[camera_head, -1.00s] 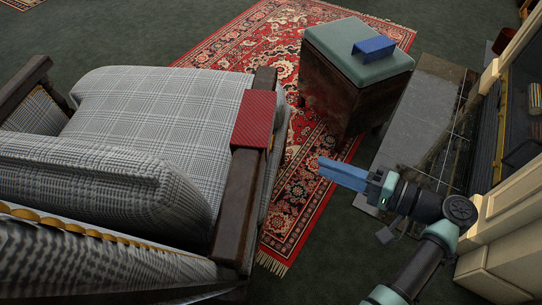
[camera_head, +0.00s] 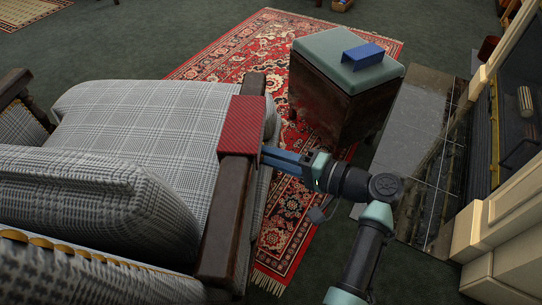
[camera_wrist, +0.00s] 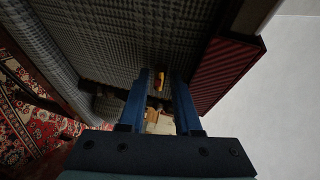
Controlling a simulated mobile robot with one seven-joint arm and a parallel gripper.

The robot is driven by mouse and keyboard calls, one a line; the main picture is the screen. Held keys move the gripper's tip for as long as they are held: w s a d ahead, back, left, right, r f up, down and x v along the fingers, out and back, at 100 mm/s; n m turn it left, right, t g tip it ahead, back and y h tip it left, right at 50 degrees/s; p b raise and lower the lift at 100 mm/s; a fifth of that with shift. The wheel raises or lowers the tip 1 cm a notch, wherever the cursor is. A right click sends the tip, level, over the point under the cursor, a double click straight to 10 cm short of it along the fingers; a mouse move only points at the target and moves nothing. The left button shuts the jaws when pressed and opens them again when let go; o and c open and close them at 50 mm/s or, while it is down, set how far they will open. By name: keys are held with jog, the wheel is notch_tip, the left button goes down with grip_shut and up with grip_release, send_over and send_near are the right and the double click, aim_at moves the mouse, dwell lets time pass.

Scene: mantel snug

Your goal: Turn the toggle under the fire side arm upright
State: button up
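The armchair's fire-side arm (camera_head: 232,195) is dark wood with a ribbed red cover (camera_head: 247,128) over its front part. In the wrist view the cover (camera_wrist: 222,72) lies to the right of my fingers. A small orange-brown piece (camera_wrist: 159,80), which looks like the toggle, shows between my fingertips against the checked side of the chair, its long side running up and down in that picture. In the head view it is hidden. My gripper (camera_head: 268,156) is at the outer side of the arm, just below the cover. Its two blue fingers are apart; contact with the toggle cannot be told.
A dark box stool with a green top (camera_head: 345,60) stands beyond my gripper, a blue block (camera_head: 363,56) on it. The fireplace surround (camera_head: 490,215) and stone hearth (camera_head: 408,130) are at the right. A patterned red rug (camera_head: 225,60) lies on the green floor.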

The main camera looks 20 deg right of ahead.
jog(key=shift+c, duration=0.3)
grip_shut()
jog(key=shift+f+b, duration=0.15)
jog(key=shift+b, duration=0.2)
jog(key=shift+w+d+f+n+t+y+b, duration=0.25)
jog(key=shift+n+y+b, duration=1.1)
jog(key=shift+n+b, duration=2)
jog(key=shift+w+a+f+n+t+y+b, duration=0.1)
jog(key=shift+f+n+t+y+b, duration=0.25)
jog(key=shift+n+y+b, duration=2)
jog(key=shift+w+d+f+n+t+y+b, duration=0.15)
jog(key=shift+f+n+t+y+b, duration=0.15)
jog(key=shift+n+b, duration=4.05)
jog(key=shift+b, duration=0.35)
